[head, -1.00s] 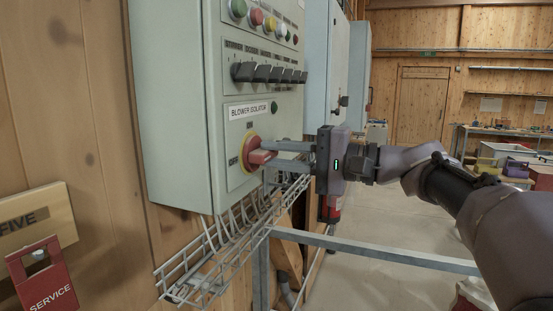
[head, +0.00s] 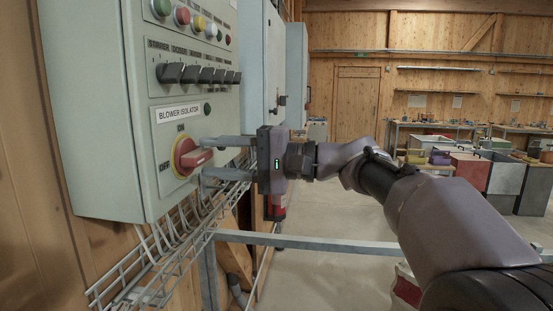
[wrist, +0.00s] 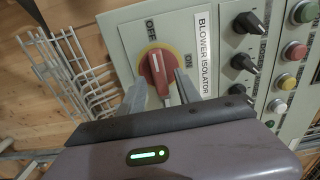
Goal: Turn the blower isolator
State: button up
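The blower isolator (head: 188,157) is a red rotary knob on a yellow ring, low on the front of a grey-green control cabinet. ON is marked above it and OFF to its left in the head view. Its bar handle lies nearly level there, in line with OFF. In the wrist view the knob (wrist: 154,68) shows with OFF at its upper end. My gripper (head: 208,160) is at the knob from the right, its two fingers apart, one above and one below the handle. In the wrist view the fingers (wrist: 162,82) straddle the handle, with gaps visible; contact cannot be told.
A row of black selector switches (head: 200,75) and coloured buttons (head: 183,16) sit above the isolator. A wire cable tray (head: 165,245) hangs below the cabinet (head: 95,110). A metal rail (head: 320,243) crosses below my arm. Open floor lies to the right, with workbenches farther back.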

jog(key=s+d+p, duration=0.1)
jog(key=d, duration=1.5)
jog(key=shift+s, duration=0.2)
jog(key=shift+d, duration=0.1)
jog(key=s+a+f+m+t+h+b, duration=0.1)
jog(key=s+a+f+m+h+b, duration=0.1)
jog(key=s+f+h, duration=0.75)
jog(key=s+d+f+t+h, duration=0.1)
jog(key=s+d+f+h, duration=0.1)
jog(key=f, duration=0.6)
jog(key=s+d+f+m+t+h+b, duration=0.1)
jog(key=s+d+f+h, duration=0.1)
jog(key=s+d+f, duration=0.3)
jog(key=s+d+f+t+h+b, duration=0.1)
jog(key=s+d+f+h, duration=0.1)
jog(key=s+d+f, duration=0.2)
jog(key=s+f, duration=0.3)
jog(key=f, duration=0.4)
jog(key=shift+s+d+m+t, duration=0.15)
jog(key=shift+d+m+t, duration=0.05)
jog(key=shift+m+t, duration=0.1)
jog(key=shift+h, duration=0.25)
